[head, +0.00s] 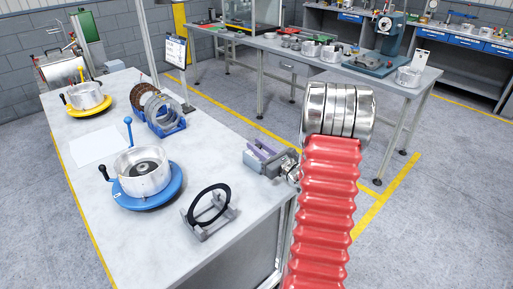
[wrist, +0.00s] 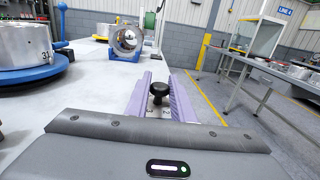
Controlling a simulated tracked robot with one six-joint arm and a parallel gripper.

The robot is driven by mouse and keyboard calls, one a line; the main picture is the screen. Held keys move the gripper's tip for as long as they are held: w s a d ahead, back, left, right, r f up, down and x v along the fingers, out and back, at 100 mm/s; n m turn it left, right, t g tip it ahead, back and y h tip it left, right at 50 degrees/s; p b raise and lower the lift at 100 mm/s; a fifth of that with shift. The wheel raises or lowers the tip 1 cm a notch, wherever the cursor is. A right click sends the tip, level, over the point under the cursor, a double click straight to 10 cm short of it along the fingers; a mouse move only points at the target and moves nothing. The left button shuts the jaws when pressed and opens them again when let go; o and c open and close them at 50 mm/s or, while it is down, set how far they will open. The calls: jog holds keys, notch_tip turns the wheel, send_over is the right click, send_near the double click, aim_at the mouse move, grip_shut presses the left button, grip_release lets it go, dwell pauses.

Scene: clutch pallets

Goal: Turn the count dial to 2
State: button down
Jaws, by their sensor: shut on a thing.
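The count dial shows in the wrist view as a black knob (wrist: 158,89) on a small pale plate with dark marks. I cannot read its setting for certain. My gripper (wrist: 159,92) has its two purple fingers on either side of the knob and is shut on it. In the head view my gripper (head: 262,152) is at the right edge of the near workbench, low over its top. The knob itself is hidden there behind the fingers.
On the workbench (head: 75,185) stand a black ring on a grey holder (head: 208,205), a metal drum (head: 142,172) on a blue turntable (head: 150,198), a blue rack of rings (head: 165,128) and a yellow turntable (head: 90,108). Floor lies open right of the bench.

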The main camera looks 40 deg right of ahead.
jog(key=shift+a+m+g+h, duration=0.1)
jog(key=shift+m+g+h, duration=0.1)
jog(key=shift+m+h, duration=0.85)
jog(key=shift+m+g+h, duration=0.2)
jog(key=shift+m+h, duration=0.35)
jog(key=shift+h, duration=0.9)
jog(key=shift+m+h, duration=0.3)
jog(key=shift+h, duration=0.1)
jog(key=c, duration=1.6)
grip_release()
